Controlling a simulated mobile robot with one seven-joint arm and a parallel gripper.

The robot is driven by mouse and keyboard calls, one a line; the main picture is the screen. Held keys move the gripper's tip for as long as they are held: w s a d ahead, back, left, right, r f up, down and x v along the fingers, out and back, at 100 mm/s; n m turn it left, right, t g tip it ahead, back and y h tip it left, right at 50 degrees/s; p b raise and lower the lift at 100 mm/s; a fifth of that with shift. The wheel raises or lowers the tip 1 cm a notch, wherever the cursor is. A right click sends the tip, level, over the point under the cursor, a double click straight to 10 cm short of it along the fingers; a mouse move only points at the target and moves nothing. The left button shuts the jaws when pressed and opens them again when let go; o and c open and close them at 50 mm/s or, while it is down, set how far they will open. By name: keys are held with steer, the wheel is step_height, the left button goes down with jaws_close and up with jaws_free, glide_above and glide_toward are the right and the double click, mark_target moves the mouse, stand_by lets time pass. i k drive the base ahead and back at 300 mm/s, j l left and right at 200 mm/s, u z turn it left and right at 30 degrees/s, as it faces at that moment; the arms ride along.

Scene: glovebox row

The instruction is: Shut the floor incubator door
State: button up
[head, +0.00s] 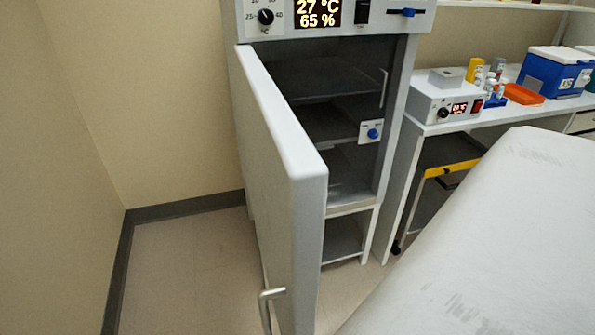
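The floor incubator (402,110) stands against the back wall, with a display reading 27 °C and 65 % on its top panel. Its door (306,240) stands wide open, hinged at the left and swung out towards me. I see the door's thick free edge and part of its outer face. The metal door handle (266,305) sticks out to the left of the door near the bottom of the picture. The dark inside with its shelves (330,122) shows to the right of the door. My gripper is not in view.
Bare floor (185,275) lies left of the door, before the left wall (70,110). A bench (500,115) right of the incubator carries a small heater-like box (440,106), an orange tray (522,94) and a blue cooler (550,75). The floor at lower right is hidden.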

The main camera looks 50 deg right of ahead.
mark_target(289, 177)
steer(key=i+j+z, duration=0.1)
steer(key=j+z, duration=0.2)
steer(key=z, duration=0.2)
steer(key=j+z, duration=0.7)
steer(key=z, duration=0.25)
steer(key=k+l+u, duration=0.1)
steer(key=u, duration=0.3)
